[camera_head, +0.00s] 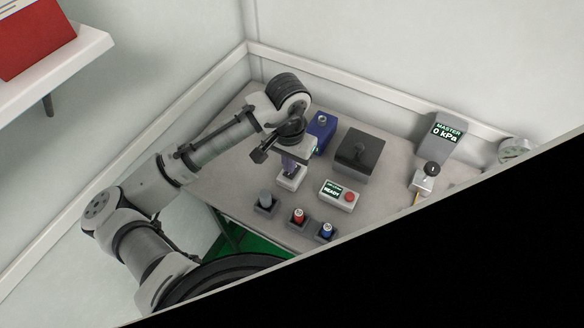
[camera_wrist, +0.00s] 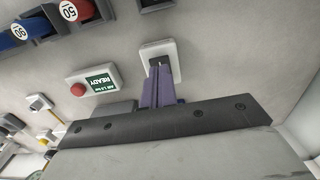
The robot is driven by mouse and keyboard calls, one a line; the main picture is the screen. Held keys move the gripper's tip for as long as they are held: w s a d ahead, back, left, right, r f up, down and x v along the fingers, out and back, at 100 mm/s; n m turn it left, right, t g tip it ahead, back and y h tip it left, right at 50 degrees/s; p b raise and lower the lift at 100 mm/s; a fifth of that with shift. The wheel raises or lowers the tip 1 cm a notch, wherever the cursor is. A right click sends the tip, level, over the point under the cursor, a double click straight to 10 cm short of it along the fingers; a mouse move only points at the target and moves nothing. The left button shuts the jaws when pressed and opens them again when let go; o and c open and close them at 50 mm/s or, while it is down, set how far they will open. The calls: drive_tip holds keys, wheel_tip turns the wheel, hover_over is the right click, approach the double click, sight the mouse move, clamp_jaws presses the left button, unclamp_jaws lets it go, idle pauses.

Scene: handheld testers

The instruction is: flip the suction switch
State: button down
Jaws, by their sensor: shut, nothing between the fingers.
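A small white box with a dark recess (camera_head: 291,183) sits on the bench directly below my gripper; it looks like the suction switch, though I can read no label on it. In the wrist view, the white box (camera_wrist: 172,50) lies right at the fingertips, which hide part of its dark middle. My gripper (camera_head: 289,167) points down with its purple fingers together and nothing between them. The fingers also show in the wrist view (camera_wrist: 161,70). I cannot tell whether the tips touch the switch or which way it is set.
A READY display box with a red button (camera_head: 340,195) stands to the right. Holders with grey, red and blue pieces (camera_head: 298,216) line the front. A blue box (camera_head: 321,130), dark block (camera_head: 359,154) and MASTER 0 kPa display (camera_head: 447,133) stand behind.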

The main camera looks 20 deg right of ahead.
drive_tip(key=shift+f+b, duration=0.65)
drive_tip(key=shift+f, duration=0.3)
idle(0.6)
drive_tip(key=shift+r, duration=0.1)
wheel_tip(320, 180, up, 7)
drive_tip(key=p, duration=0.6)
drive_tip(key=shift+p, duration=0.3)
idle(0.5)
